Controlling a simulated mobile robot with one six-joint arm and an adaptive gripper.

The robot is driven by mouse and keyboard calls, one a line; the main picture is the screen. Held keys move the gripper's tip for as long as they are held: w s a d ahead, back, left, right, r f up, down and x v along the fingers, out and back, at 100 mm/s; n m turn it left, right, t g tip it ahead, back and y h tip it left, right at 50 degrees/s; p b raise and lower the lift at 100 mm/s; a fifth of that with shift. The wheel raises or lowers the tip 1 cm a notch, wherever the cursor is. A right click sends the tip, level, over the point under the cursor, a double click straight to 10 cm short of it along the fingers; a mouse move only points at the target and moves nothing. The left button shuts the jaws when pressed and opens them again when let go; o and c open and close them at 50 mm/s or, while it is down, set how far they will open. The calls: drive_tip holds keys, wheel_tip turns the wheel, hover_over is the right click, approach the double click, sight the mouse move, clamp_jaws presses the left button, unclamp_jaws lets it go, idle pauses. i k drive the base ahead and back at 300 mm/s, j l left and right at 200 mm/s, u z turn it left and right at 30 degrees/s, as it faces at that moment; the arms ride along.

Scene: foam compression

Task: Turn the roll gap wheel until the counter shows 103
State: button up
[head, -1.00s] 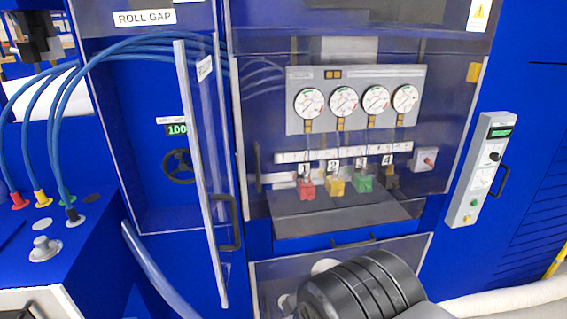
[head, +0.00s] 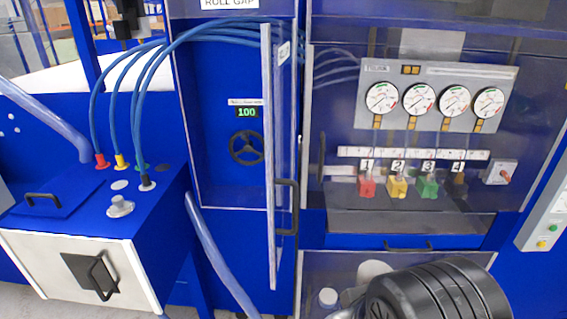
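The roll gap wheel (head: 246,147) is a small black handwheel on the blue back wall of a recess in the head view. The counter (head: 247,113) just above it shows 100 in green digits. The recess lies under the ROLL GAP label (head: 230,3). A clear door (head: 271,160) with a black handle (head: 287,207) stands swung open at the recess's right side. My arm shows at the bottom right, well to the right of the wheel and apart from it. My gripper's fingers do not show.
Blue hoses (head: 150,70) run from a blue box (head: 150,205) at left across the recess top. A gauge panel (head: 430,95) and numbered coloured valves (head: 397,186) sit behind a clear cover at right. A pale hose (head: 215,250) slants below the recess.

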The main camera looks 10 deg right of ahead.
sight(248, 146)
drive_tip(key=i+j+u, duration=0.15)
drive_tip(key=j, duration=0.2)
drive_tip(key=j+u, duration=0.1)
drive_tip(key=j, duration=0.25)
drive_tip(key=i+j+u, duration=0.15)
drive_tip(key=j, duration=0.2)
drive_tip(key=i+j+u, duration=0.15)
drive_tip(key=j, duration=0.15)
